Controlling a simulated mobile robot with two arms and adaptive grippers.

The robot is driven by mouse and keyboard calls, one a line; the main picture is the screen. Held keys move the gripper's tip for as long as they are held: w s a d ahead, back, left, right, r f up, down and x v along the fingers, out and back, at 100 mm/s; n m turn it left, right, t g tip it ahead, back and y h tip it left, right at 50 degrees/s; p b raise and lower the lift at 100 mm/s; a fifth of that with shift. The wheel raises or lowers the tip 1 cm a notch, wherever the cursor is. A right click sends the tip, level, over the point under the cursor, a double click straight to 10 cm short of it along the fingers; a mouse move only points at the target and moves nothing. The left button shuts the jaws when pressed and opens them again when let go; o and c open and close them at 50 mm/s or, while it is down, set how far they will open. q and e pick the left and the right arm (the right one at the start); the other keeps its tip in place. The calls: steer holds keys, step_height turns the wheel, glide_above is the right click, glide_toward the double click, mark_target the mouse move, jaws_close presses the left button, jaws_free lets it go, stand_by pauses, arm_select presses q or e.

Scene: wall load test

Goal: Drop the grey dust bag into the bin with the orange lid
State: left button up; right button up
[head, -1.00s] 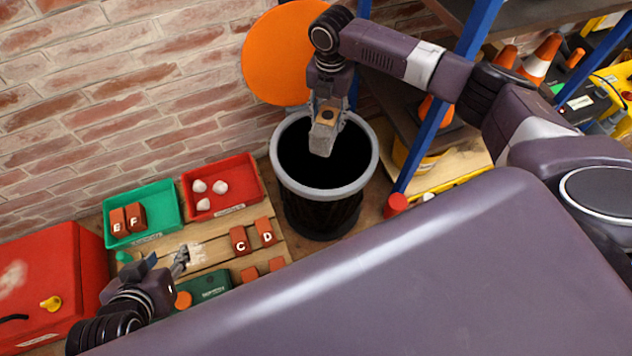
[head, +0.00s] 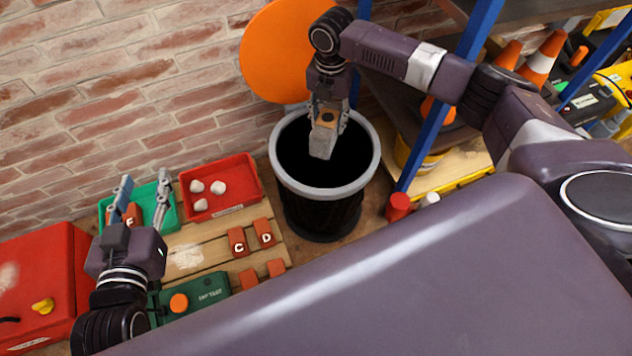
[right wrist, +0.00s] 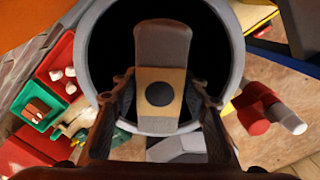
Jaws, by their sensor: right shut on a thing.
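The grey dust bag (head: 322,143) has a tan collar with a dark round hole. My right gripper (head: 328,108) is shut on it and holds it over the mouth of the black bin (head: 345,186) with the grey rim. In the right wrist view the bag (right wrist: 162,48) sits between the two fingers, with the dark bin opening behind it. The orange lid (head: 283,52) stands upright behind the bin, against the brick wall. My left gripper (head: 142,202) is open and empty, its fingers apart over the green tray (head: 174,222).
A red tray (head: 250,188) with white lumps and several lettered bricks lie on the pallet (head: 205,245) left of the bin. A red case (head: 40,270) stands far left. A blue shelf post (head: 440,125) and a red-capped item (head: 398,206) are right of the bin.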

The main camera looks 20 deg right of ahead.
steer(key=shift+f+b, duration=0.6)
steer(key=shift+b, duration=0.2)
steer(key=shift+f+b, duration=0.6)
steer(key=shift+b, duration=0.2)
arm_select(q)
step_height(320, 180, up, 18)
steer(key=s+d+t+h, duration=0.1)
steer(key=s+t+h, duration=0.1)
steer(key=t, duration=0.7)
steer(key=shift+d+h, duration=0.35)
steer(key=shift+h, duration=0.25)
steer(key=shift+s, duration=0.1)
arm_select(e)
steer(key=o, duration=1.6)
steer(key=shift+c, duration=0.2)
steer(key=shift+o, duration=0.5)
steer(key=shift+f, duration=0.1)
